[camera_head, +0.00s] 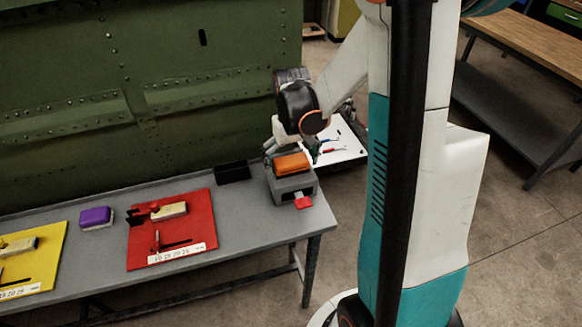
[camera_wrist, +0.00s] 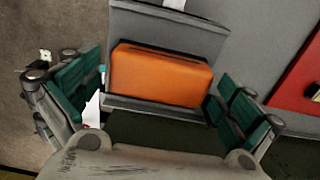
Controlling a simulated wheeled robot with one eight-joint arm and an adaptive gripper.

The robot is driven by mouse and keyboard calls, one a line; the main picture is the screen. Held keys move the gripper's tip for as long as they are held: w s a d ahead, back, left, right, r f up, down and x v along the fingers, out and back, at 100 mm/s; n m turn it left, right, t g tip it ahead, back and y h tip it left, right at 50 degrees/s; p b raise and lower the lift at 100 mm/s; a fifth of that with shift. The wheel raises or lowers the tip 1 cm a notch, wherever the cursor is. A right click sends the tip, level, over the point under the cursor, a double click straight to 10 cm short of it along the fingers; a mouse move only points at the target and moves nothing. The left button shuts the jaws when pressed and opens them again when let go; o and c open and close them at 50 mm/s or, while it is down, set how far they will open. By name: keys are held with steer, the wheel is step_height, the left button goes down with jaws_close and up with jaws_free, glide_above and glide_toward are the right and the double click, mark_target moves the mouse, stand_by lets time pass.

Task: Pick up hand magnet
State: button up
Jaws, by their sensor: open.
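An orange block (camera_head: 291,163) with rounded edges, which may be the hand magnet, sits on a grey box-like stand (camera_head: 291,184) at the right end of the table. In the wrist view the orange block (camera_wrist: 160,75) lies between the spread green-padded fingers of my gripper (camera_wrist: 160,100). A gap shows on its left side; its right end is close to the right finger, and I cannot tell if they touch. In the head view my gripper (camera_head: 284,146) is just above and behind the block, open, partly hidden by my arm. A purple block (camera_head: 96,217) with a pale base lies farther left.
The grey table (camera_head: 245,230) also bears a black bin (camera_head: 233,172), a red mat (camera_head: 140,238) with tools and a yellow mat (camera_head: 50,262). A red tab (camera_head: 302,202) sticks out from the stand's front. A green riveted panel (camera_head: 150,60) rises behind the table.

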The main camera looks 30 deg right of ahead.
mark_target(291, 160)
steer(key=shift+r, duration=0.1)
steer(key=c, duration=1.2)
step_height(291, 160, up, 20)
steer(key=p, duration=0.5)
steer(key=shift+p, duration=0.3)
